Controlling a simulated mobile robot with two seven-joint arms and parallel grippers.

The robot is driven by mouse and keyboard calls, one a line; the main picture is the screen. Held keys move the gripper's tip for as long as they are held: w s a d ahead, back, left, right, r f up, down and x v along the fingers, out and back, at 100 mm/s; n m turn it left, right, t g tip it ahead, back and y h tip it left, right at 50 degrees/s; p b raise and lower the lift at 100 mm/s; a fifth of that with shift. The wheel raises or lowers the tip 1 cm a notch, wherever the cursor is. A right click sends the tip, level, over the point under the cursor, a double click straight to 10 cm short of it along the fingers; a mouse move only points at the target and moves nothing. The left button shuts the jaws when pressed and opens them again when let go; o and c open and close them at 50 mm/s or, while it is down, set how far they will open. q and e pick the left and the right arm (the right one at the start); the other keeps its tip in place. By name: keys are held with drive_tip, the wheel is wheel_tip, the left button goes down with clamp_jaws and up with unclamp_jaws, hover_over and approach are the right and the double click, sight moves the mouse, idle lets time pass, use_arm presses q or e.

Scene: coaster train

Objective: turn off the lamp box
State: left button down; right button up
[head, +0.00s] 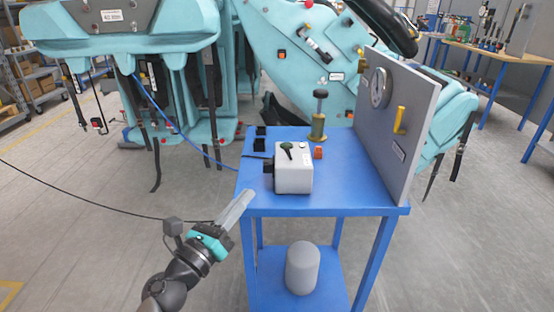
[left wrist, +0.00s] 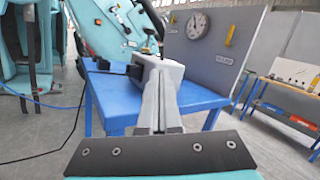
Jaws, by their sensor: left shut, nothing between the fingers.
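The lamp box (head: 293,175) is a pale grey box on the blue table (head: 345,203), near its front left. Its top carries a green part (head: 286,146) and a small dark part beside it. A black piece (head: 268,166) sticks out of its left side. My left gripper (head: 248,194) is shut and empty, in front of the table's left front corner, pointing up towards the box. In the left wrist view the box (left wrist: 175,68) is behind the shut fingertips, which hide part of it. I cannot tell whether they touch it. My right gripper is not in view.
An upright grey panel (head: 404,125) with a gauge (head: 380,88) and a yellow handle (head: 399,119) stands at the table's right. A grey cylinder (head: 302,268) stands on the lower shelf.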

sight(276, 167)
use_arm(q)
drive_tip(key=x, duration=0.3)
drive_tip(key=b+x, duration=0.1)
drive_tip(key=x, duration=0.7)
drive_tip(key=shift+w+d+f+b, duration=0.1)
drive_tip(key=shift+w+f+b, duration=0.15)
drive_tip(key=shift+b, duration=0.1)
drive_tip(key=shift+x, duration=0.85)
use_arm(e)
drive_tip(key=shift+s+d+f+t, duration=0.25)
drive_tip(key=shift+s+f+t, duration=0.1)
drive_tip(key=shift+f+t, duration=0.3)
use_arm(q)
drive_tip(key=shift+w+d+r+m+g+p, duration=0.1)
drive_tip(key=shift+d+r+m+g+p, duration=0.3)
drive_tip(key=shift+p, duration=0.75)
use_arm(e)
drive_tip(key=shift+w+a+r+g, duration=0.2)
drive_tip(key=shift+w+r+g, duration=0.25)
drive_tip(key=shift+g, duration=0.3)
